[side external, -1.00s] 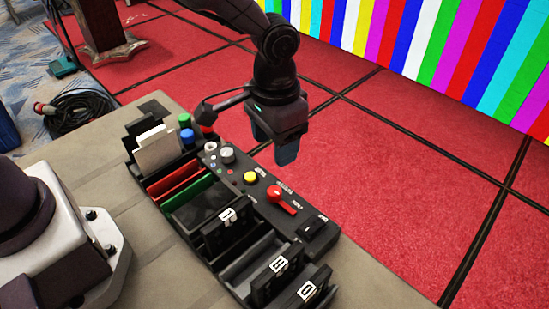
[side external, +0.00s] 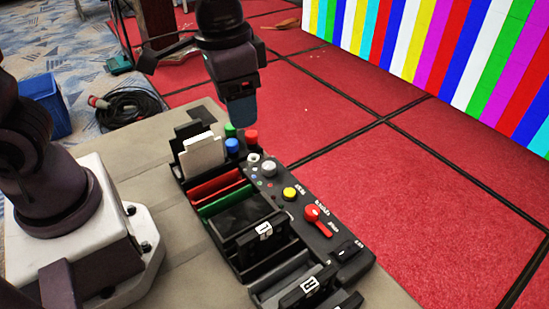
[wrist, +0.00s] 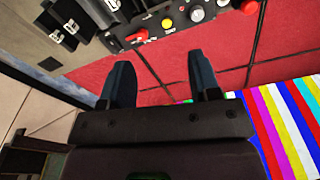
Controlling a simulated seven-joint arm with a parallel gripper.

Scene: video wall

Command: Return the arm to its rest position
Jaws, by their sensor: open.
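My gripper (side external: 240,110) hangs in the air above the far end of the black control panel, near the red and blue caps, in the side view. In the wrist view my gripper (wrist: 162,85) has its two dark fingers spread apart with nothing between them. The black control panel (side external: 325,245) lies on the grey table and carries a red lever (side external: 316,214), a yellow button (side external: 290,193) and a grey knob (side external: 268,168). The panel's controls also show at the top of the wrist view, beyond the fingers.
A black organiser beside the panel holds white cards (side external: 202,153), red and green dividers (side external: 222,198) and numbered black pieces (side external: 262,240). Coloured caps (side external: 232,146) stand near its far end. A striped video wall (side external: 440,60) is at right. Red floor (side external: 430,190) is clear.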

